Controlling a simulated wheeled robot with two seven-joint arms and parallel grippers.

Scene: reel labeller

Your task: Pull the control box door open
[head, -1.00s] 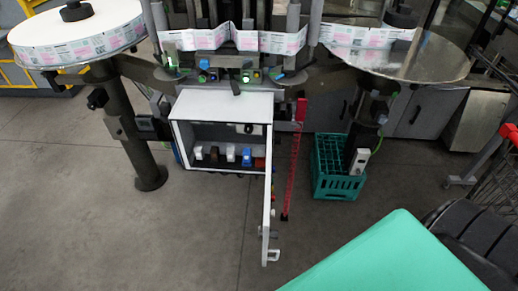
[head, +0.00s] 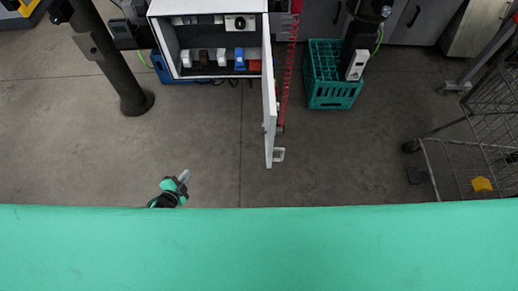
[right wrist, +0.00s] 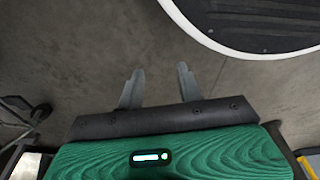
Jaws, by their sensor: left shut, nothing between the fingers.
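The control box (head: 207,15) is at the top of the head view, its inside showing several switches and a blue part. Its white door (head: 268,100) stands swung wide open, seen nearly edge-on, with a handle (head: 279,155) at its near end. My left gripper (head: 184,176) is below and left of the door, apart from it, shut and empty. My right gripper shows only in the right wrist view (right wrist: 158,88), its two fingers apart with nothing between them, over bare floor.
A green crate (head: 333,95) stands on the floor right of the door, beside a dark post. A red coiled cable (head: 288,75) hangs just behind the door. A wire cart (head: 470,150) is at the right. The floor between is clear.

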